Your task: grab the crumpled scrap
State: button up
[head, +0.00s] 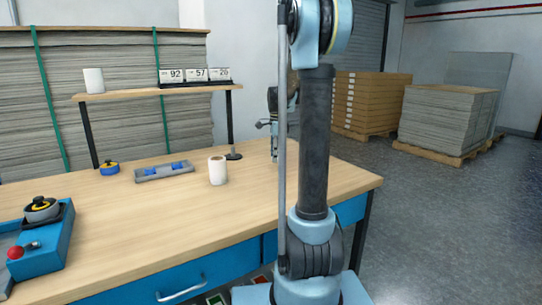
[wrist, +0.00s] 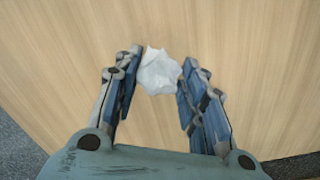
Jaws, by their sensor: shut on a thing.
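The crumpled scrap (wrist: 160,72) is a small white wad. In the wrist view it sits between the fingertips of my gripper (wrist: 161,80), with a finger against it on each side. My gripper is shut on it, over the pale wood tabletop. I cannot tell whether the scrap still touches the wood. In the head view my gripper (head: 274,152) is partly hidden behind my own arm, above the right part of the table (head: 130,225), and the scrap cannot be made out there.
A white roll (head: 218,170) stands left of my gripper, near a small dark stand (head: 233,153). A grey tray (head: 164,172) with blue pieces and a blue-and-yellow roll (head: 110,168) lie farther left. A blue device (head: 38,250) is at the front left. A raised shelf (head: 135,94) spans the back.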

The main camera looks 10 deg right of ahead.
jog(key=s+d, duration=0.1)
jog(key=s, duration=0.3)
jog(key=s+d, duration=0.2)
jog(key=s, duration=0.1)
jog(key=s+d, duration=0.1)
jog(key=s, duration=0.3)
jog(key=shift+s+d, duration=0.3)
jog(key=shift+d, duration=0.1)
